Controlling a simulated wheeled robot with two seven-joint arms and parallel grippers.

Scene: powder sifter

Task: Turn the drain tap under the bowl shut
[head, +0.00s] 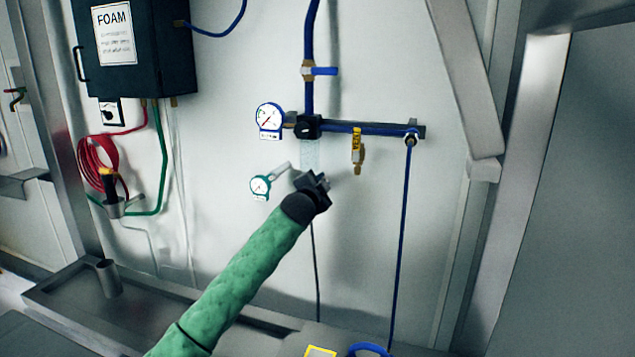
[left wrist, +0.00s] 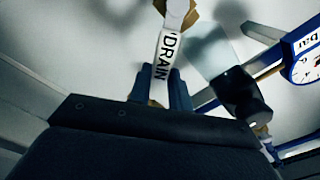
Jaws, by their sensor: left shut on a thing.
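A clear bowl (head: 308,153) hangs under a black regulator head (head: 307,127) on the wall. My left gripper (head: 318,181) is just below the bowl and hides the tap in the head view. In the left wrist view a white lever marked DRAIN (left wrist: 168,50) lies between the two fingers of my left gripper (left wrist: 161,88), which is shut on its end. The lever runs from the fingers up to a fitting at the top edge. I cannot tell how far the tap is turned. The bowl looks pale in the left wrist view (left wrist: 208,58). My right gripper is not in view.
A blue-rimmed gauge (head: 269,117) is left of the regulator head, and a green-rimmed gauge (head: 260,187) is left of my gripper. A brass valve with a yellow tag (head: 357,143) hangs to the right. A blue-handled valve (head: 320,71) is above. A foam box (head: 140,45) is upper left.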

